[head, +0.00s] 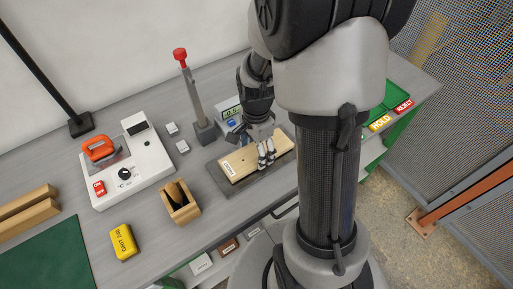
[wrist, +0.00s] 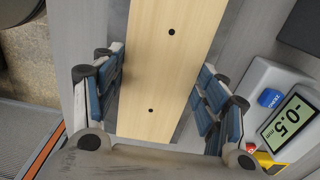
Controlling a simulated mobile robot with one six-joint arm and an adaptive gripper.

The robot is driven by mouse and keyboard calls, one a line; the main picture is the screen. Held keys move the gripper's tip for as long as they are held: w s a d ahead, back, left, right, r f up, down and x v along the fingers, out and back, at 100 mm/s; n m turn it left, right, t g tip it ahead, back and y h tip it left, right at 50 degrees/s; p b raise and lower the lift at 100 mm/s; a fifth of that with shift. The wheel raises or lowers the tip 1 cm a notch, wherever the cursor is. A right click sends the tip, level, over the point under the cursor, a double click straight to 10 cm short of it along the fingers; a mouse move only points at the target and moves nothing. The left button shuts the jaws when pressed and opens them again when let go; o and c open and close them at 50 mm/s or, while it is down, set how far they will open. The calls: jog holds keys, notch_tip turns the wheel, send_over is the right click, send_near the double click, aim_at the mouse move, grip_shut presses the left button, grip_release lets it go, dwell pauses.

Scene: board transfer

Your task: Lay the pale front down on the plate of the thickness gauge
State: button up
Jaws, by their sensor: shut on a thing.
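The pale front (head: 243,160) is a light wooden board with a small white label at its left end. In the wrist view the board (wrist: 168,55) shows two dark holes. My gripper (head: 265,152) is shut across the board's width, with a finger at each long edge. The board lies over the dark grey plate (head: 218,181) of the thickness gauge, roughly in line with it; I cannot tell whether it touches. The gauge's readout (wrist: 287,122) shows -0.5 mm, beside a blue ZERO button (wrist: 269,97).
A grey post with a red knob (head: 180,55) stands behind the plate. A white box with an orange handle (head: 98,148), a wooden holder (head: 180,203) and a yellow block (head: 123,242) are to the left. HOLD (head: 381,122) and REJECT (head: 404,106) labels mark the right end.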

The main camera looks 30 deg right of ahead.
jog(key=shift+f, duration=0.4)
jog(key=o, duration=1.3)
notch_tip(320, 180, up, 12)
jog(key=shift+r, duration=0.1)
dwell(0.3)
